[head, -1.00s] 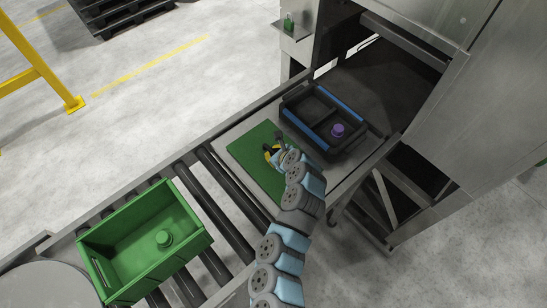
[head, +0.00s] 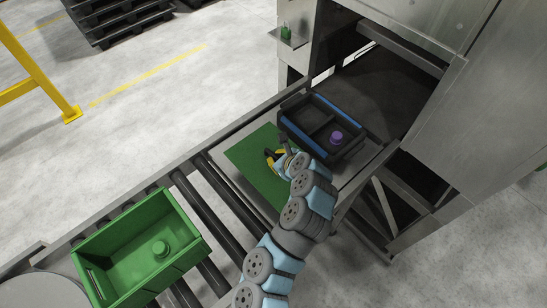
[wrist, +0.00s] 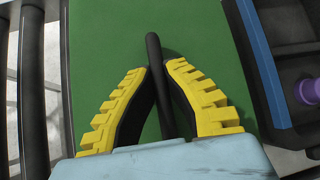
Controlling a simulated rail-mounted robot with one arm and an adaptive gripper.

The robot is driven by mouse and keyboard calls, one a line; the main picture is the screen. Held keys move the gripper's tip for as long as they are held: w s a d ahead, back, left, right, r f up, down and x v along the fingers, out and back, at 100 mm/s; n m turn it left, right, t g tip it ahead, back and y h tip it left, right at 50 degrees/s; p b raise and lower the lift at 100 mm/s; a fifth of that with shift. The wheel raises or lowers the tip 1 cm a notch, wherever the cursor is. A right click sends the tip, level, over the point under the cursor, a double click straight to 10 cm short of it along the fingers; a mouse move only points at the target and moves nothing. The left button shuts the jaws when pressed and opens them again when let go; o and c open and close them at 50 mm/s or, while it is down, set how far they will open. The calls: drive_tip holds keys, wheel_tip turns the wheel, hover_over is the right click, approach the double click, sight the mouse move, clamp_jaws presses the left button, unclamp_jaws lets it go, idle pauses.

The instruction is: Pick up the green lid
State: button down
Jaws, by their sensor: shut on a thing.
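The green lid (head: 250,164) is a flat green panel lying on the grey end plate of the conveyor, beside the black and blue tray. In the wrist view the lid (wrist: 102,50) fills the middle of the picture, and a dark bar-shaped handle (wrist: 153,48) stands out against it. My gripper (head: 272,156) is over the lid. Its yellow ridged fingers are closed on the handle from both sides, as the wrist view shows (wrist: 158,72). My arm hides the lid's near right part. I cannot see any clear gap under the lid.
The black tray with blue edges (head: 296,132) stands close to the lid's right, holding a purple knobbed piece (head: 336,137). A green crate (head: 95,250) with a green knobbed piece (head: 161,249) sits on the rollers (head: 207,208). The metal washer housing (head: 485,110) rises at right.

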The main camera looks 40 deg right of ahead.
sight(285, 184)
drive_tip(key=s+a+r, duration=0.1)
drive_tip(key=s, duration=0.1)
drive_tip(key=s+a+r, duration=0.1)
drive_tip(key=s, duration=0.1)
drive_tip(key=s+a+r, duration=0.1)
drive_tip(key=s+r, duration=0.1)
drive_tip(key=s, duration=0.1)
drive_tip(key=shift+b, duration=0.4)
drive_tip(key=shift+s+d+r+p, duration=0.2)
drive_tip(key=shift+s+r+p, duration=0.1)
drive_tip(key=shift+s+p, duration=0.25)
drive_tip(key=shift+s+a+r+p, duration=0.1)
drive_tip(key=shift+s+a+p, duration=0.3)
drive_tip(key=shift+p, duration=0.2)
